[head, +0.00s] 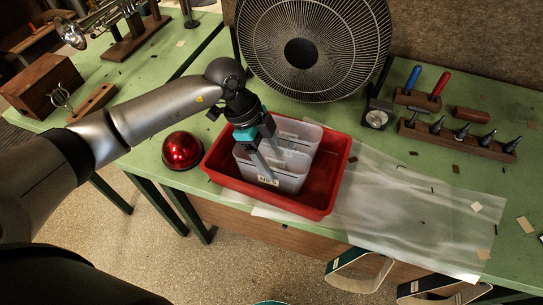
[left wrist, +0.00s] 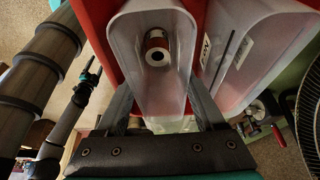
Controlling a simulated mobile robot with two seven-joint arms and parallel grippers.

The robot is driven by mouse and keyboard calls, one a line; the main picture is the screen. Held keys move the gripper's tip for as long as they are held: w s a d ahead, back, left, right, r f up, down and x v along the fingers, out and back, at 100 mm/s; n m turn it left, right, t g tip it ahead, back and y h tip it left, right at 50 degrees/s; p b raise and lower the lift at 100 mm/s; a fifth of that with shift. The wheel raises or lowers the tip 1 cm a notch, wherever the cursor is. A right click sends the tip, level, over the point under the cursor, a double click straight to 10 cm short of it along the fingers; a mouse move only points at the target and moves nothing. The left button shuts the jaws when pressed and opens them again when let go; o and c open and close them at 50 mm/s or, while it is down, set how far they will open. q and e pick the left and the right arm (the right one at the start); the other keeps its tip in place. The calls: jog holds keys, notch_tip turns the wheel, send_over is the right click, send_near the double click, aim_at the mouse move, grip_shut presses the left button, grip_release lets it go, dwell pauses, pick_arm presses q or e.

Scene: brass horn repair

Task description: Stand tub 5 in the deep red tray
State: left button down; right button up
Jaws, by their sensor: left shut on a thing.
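The deep red tray (head: 335,180) stands at the front edge of the green bench. Two translucent white tubs are side by side within its walls. My left gripper (head: 263,150) is shut on the wall of the front tub (head: 285,181), which looks upright; I cannot tell whether its base touches the tray floor. Its label is too small to read surely. What seems to be my right gripper (left wrist: 88,74) is small and distant in the left wrist view.
A red dome (head: 182,150) stands left of the tray. A large fan (head: 315,45) is behind it. A gauge (head: 377,117) and wooden tool racks (head: 455,138) are to the right. A clear sheet (head: 405,205) lies right of the tray, mostly free of objects.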

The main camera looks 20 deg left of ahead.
pick_arm(q)
grip_release()
jog(key=v, duration=1.2)
jog(key=shift+p, duration=0.3)
jog(key=shift+r, duration=0.1)
